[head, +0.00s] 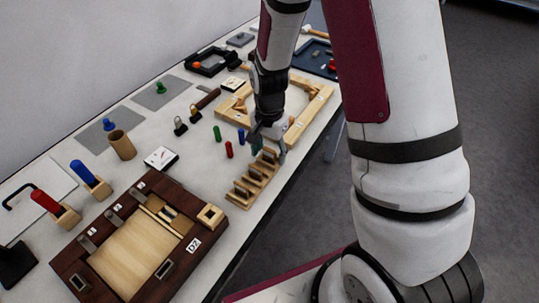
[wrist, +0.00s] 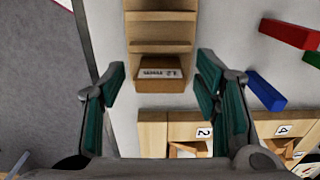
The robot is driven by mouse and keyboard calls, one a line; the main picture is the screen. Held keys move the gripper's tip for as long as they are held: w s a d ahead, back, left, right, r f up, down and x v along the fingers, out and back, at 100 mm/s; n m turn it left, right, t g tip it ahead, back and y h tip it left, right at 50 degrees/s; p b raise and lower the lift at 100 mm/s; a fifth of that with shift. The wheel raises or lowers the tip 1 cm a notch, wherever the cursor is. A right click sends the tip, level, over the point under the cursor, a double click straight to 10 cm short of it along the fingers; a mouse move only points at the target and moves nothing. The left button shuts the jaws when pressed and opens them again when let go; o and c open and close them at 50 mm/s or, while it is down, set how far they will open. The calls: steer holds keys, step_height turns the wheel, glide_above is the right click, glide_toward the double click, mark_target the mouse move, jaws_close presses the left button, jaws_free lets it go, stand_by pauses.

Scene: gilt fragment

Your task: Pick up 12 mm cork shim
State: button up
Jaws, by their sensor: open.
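A wooden stepped rack (head: 240,196) stands near the table's front edge in the head view. It runs up the middle of the wrist view (wrist: 160,33). Its near end carries a label reading "12 mm" (wrist: 160,73), upside down in the wrist view. I cannot tell a separate cork shim apart from the rack's wood there; dark pieces show in the slots in the head view. My gripper (head: 268,143) hangs over the far end of the rack. In the wrist view my gripper (wrist: 161,80) is open, with one finger on each side of the labelled end and nothing held.
A wooden frame with numbered tags (wrist: 172,132) lies beside the rack's labelled end. Red (wrist: 290,34) and blue (wrist: 265,91) blocks lie to the right. A dark wooden box (head: 70,262) stands left of the rack. The table's front edge runs close by.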

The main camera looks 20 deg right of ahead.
mark_target(269, 149)
steer(key=c, duration=1)
steer(key=shift+r, duration=0.1)
steer(key=shift+r, duration=0.5)
step_height(269, 149, up, 2)
steer(key=shift+w+r, duration=0.1)
steer(key=s+p, duration=0.1)
steer(key=s, duration=0.4)
steer(key=s+r+p, duration=0.1)
steer(key=s+p, duration=0.1)
steer(key=s, duration=0.3)
steer(key=s+p, duration=0.2)
steer(key=s, duration=0.4)
steer(key=shift+s+d+r, duration=0.1)
steer(key=shift+d+r, duration=0.25)
steer(key=shift+d, duration=0.05)
